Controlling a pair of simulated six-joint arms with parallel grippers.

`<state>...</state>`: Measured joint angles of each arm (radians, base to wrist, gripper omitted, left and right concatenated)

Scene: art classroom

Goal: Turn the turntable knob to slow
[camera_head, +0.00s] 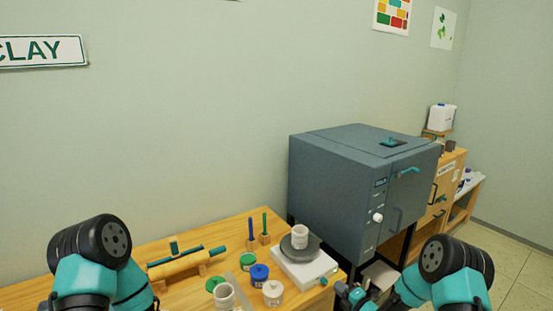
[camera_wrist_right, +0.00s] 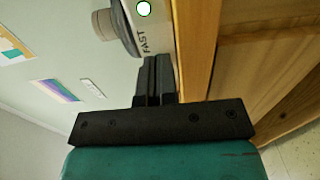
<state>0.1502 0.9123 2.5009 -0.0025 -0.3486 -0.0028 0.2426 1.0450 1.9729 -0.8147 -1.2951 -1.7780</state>
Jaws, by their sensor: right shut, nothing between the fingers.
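The turntable (camera_head: 291,271) sits at the right front corner of the wooden table, with a white base and a dark grey round top. A pale cup (camera_head: 300,234) stands on it. A small teal knob (camera_head: 323,281) shows on the base's right front side. My right gripper (camera_head: 352,296) is just right of the base, beyond the table's edge. In the right wrist view its fingers (camera_wrist_right: 154,78) are shut and empty, close to the base's face marked FAST (camera_wrist_right: 148,42). The knob is not clear there. My left arm shows, but its gripper is out of view.
Left of the turntable stand jars with blue (camera_head: 259,272) and green lids, a white jar (camera_head: 273,293), a cup (camera_head: 224,296) and upright tools (camera_head: 264,224). A grey kiln (camera_head: 350,185) stands behind to the right.

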